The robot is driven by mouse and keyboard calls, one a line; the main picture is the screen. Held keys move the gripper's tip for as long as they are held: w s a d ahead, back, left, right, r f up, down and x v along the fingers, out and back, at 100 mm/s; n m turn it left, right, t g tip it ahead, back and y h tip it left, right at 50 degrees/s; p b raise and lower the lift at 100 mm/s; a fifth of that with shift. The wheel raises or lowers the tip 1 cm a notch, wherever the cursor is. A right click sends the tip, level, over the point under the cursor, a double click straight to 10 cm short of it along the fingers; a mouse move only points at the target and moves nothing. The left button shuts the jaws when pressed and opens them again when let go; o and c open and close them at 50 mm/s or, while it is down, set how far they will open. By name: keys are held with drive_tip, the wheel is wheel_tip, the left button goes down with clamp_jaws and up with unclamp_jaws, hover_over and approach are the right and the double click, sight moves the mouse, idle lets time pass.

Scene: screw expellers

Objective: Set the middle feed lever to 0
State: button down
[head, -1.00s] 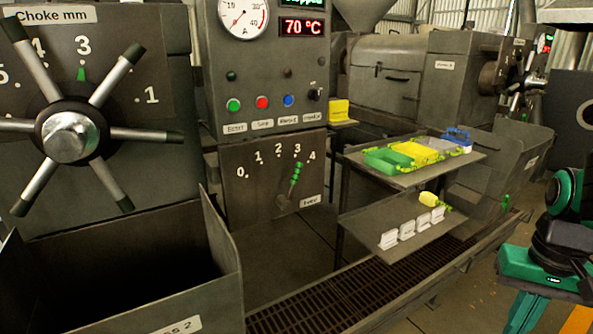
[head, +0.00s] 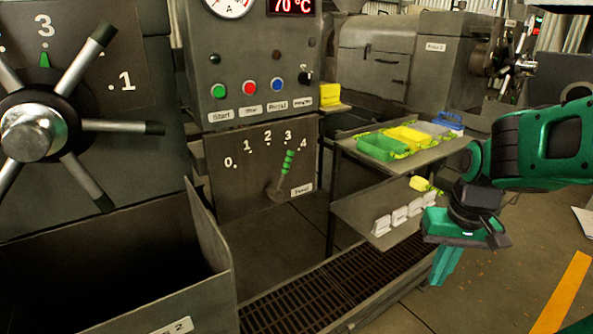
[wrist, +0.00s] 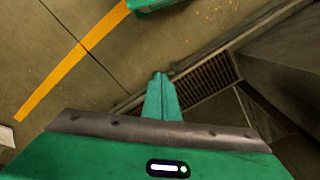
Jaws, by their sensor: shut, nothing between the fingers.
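The feed lever (head: 284,174) has a green ribbed grip and sits on a grey panel (head: 225,192) marked 0 to 4, in the middle of the head view. Its grip points up toward the 3. My gripper (head: 442,268) hangs at the right of the head view, fingers down, well to the right of the lever and apart from it. In the wrist view its green fingers (wrist: 161,98) are together and empty, above the floor and a grating. The lever does not show in the wrist view.
A two-level stand (head: 345,212) with green and yellow trays (head: 381,146) on top and white tags below stands between the panel and my gripper. A large spoked choke wheel (head: 33,131) and an open bin (head: 212,235) are at the left. A floor grating (head: 300,300) runs in front.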

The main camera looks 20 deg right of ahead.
drive_tip(key=w+a+f+t+y, duration=0.35)
drive_tip(key=w+a, duration=0.45)
drive_tip(key=w, duration=0.4)
drive_tip(key=w+a+f+t+y, duration=0.2)
drive_tip(key=w+a+t+y, duration=0.15)
drive_tip(key=w+a, duration=0.6)
drive_tip(key=w+d+r+m+t, duration=0.4)
drive_tip(key=w+m+t, duration=0.1)
drive_tip(key=w+m, duration=0.2)
drive_tip(key=w+d+r+m+t, duration=0.4)
drive_tip(key=w+m, duration=0.2)
drive_tip(key=w+a+r+h, duration=0.1)
drive_tip(key=w+a, duration=0.6)
drive_tip(key=w, duration=0.2)
drive_tip(key=shift+r, duration=0.35)
